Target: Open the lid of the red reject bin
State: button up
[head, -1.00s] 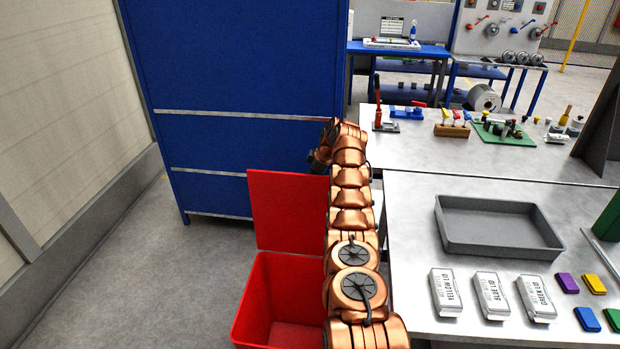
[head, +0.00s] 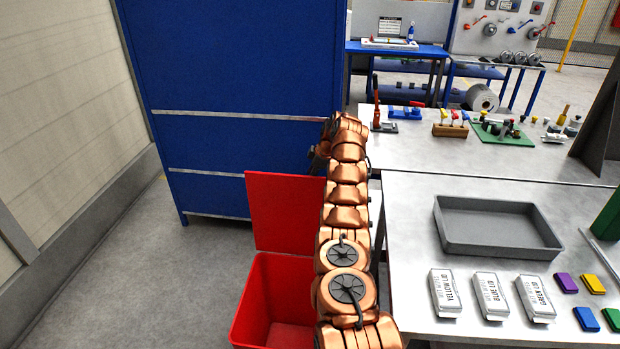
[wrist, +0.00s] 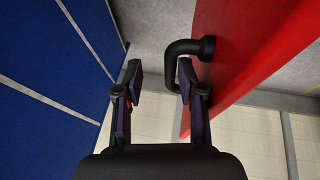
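The red reject bin (head: 249,305) stands on the floor at the lower middle of the head view, its inside showing. Its red lid (head: 283,212) stands raised at the bin's far side; it also fills the upper right of the wrist view (wrist: 245,60). My gripper (wrist: 160,78) is open, its two fingers well apart. The lid's black handle (wrist: 172,62) shows by the right finger, on the inner side of it; I cannot tell whether they touch. In the head view my gripper is mostly hidden beyond the arm.
A blue cabinet (head: 240,60) stands close behind the lid and fills the left of the wrist view. A metal workbench (head: 410,240) with a grey tray (head: 495,245) is right of my arm. Clear floor lies left of the bin.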

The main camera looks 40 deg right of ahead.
jog(key=v, duration=0.9)
jog(key=shift+s, duration=0.1)
jog(key=shift+r, duration=0.1)
jog(key=a+r+m+g+y, duration=0.1)
jog(key=a+r, duration=0.4)
jog(key=a, duration=0.4)
jog(key=a+r+m+y, duration=0.1)
jog(key=a+r+m, duration=0.1)
jog(key=a+r, duration=0.5)
jog(key=s+a+r+m+g, duration=0.1)
jog(key=s+a+r, duration=0.1)
jog(key=s+a, duration=0.5)
jog(key=s+a+r+g, duration=0.1)
jog(key=s+a, duration=0.3)
jog(key=a, duration=0.8)
jog(key=s+a+m+g+h, duration=0.1)
jog(key=s+a, duration=0.3)
jog(key=s, duration=0.5)
jog(key=s+a+m+g, duration=0.1)
jog(key=s+a, duration=0.4)
jog(key=s, duration=0.4)
jog(key=s+f+m+h, duration=0.1)
jog(key=s+f, duration=0.2)
jog(key=s, duration=0.7)
jog(key=s+f+m+g+h, duration=0.1)
jog(key=s+f, duration=0.3)
jog(key=s, duration=0.7)
jog(key=shift+s+d+f+m+h, duration=0.2)
jog(key=shift+m+h, duration=0.2)
jog(key=shift+m, duration=0.3)
